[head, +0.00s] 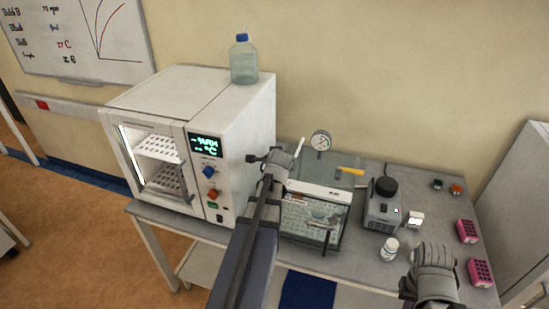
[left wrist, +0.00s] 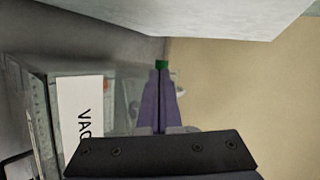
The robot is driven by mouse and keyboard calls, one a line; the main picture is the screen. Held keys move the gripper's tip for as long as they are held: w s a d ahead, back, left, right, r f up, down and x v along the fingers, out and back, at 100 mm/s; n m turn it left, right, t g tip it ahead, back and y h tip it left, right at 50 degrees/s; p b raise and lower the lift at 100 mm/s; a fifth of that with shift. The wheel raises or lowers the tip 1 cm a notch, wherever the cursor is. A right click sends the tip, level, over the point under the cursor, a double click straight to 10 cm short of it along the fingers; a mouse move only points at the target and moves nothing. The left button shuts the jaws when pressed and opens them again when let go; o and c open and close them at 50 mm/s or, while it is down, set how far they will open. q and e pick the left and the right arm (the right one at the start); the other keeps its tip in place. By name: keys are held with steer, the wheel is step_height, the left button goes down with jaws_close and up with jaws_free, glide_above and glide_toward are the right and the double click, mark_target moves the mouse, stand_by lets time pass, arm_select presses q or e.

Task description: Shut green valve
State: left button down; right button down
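The green valve's handle (left wrist: 162,64) shows as a small green piece right at my left fingertips in the left wrist view. My left gripper (left wrist: 161,72) has its purple fingers closed together around it. In the head view my left gripper (head: 278,160) reaches in between the white oven (head: 255,130) and the clear vacuum chamber (head: 328,248); its arm hides the fingertips and the green valve. A yellow handle (head: 350,170) and a round gauge (head: 321,140) are at the back of the chamber. My right gripper (head: 430,290) is at the lower right; its fingers are hidden.
A grey pump (head: 381,212) with a black top stands right of the chamber. A white bottle (head: 390,249) and pink racks (head: 466,231) are farther right on the bench (head: 420,205). The oven's side wall is close to my left gripper. A clear bottle (head: 243,62) stands on the oven.

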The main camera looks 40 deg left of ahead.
arm_select(q)
steer(key=shift+w+d, duration=0.1)
steer(key=shift+w, duration=0.1)
stand_by(0.5)
steer(key=shift+w+d+r, duration=0.1)
steer(key=shift+w+d, duration=0.25)
steer(key=shift+d, duration=0.1)
